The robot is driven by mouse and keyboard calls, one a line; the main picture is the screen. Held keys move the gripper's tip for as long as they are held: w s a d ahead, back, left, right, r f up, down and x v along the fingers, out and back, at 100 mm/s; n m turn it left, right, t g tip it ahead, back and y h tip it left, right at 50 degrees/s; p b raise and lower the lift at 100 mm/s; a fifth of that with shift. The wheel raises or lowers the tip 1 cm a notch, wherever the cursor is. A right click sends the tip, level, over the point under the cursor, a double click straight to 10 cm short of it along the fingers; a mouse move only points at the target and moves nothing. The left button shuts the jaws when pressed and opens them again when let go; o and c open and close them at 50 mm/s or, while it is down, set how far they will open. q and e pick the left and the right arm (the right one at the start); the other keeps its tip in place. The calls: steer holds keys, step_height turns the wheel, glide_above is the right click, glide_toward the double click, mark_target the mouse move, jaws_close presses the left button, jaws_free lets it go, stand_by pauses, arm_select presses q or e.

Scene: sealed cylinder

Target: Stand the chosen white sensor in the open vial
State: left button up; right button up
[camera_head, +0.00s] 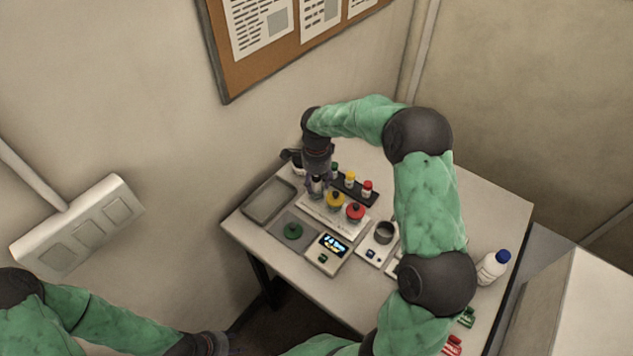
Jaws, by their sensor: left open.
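My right gripper (317,180) points down over the left end of a white holder (322,213) on the table. A small dark and pale piece shows at its fingertips, too small to tell whether it is gripped. No white sensor or open vial can be made out for certain; that end of the holder is partly hidden by the gripper. A yellow-capped vial (336,199) and a red-capped vial (355,211) stand in the holder. A green cap (292,231) lies on a grey pad in front. My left gripper (212,344) is at the bottom edge, cut off and away from the table.
A dark rack (341,186) behind holds small yellow-, red- and green-topped items. An empty grey tray (268,201) lies left. A display unit (333,246), a dark round cup (385,232) and a blue-capped white bottle (493,267) also stand there. My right arm spans the table's right half.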

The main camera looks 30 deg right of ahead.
step_height(320, 180, up, 11)
steer(key=shift+w+r+p, duration=0.15)
steer(key=shift+p, duration=0.55)
